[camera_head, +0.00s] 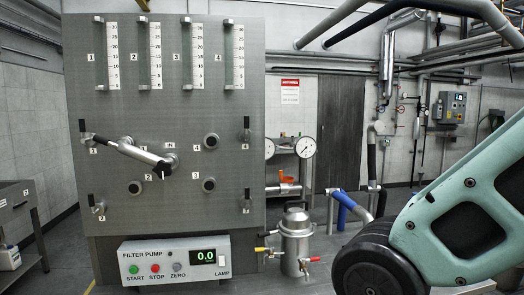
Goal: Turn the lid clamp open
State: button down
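A small steel vessel (297,245) with a domed lid (296,216) stands upright on the floor right of the grey panel. A dark handle arches over its top. No clamp on the lid can be made out clearly at this size. Small valves with yellow and red handles stick out from the vessel's sides. My arm, teal and black, fills the lower right, to the right of the vessel and apart from it in the picture. My gripper is outside the view.
A tall grey panel (110,50) carries gauge tubes, a long steel lever (137,152) and several black-handled valves. A filter pump box (175,258) sits below. Pipes with dial gauges and a blue-sleeved pipe (348,204) stand behind the vessel. Some floor shows between vessel and my arm.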

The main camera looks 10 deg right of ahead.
aim_at(267, 234)
jog(key=i+j, duration=0.15)
jog(key=j, duration=0.25)
jog(key=i+j, duration=0.15)
jog(key=j, duration=0.25)
jog(key=i+j, duration=0.15)
jog(key=j, duration=0.25)
jog(key=i+j, duration=0.15)
jog(key=j, duration=0.2)
jog(key=z, duration=0.05)
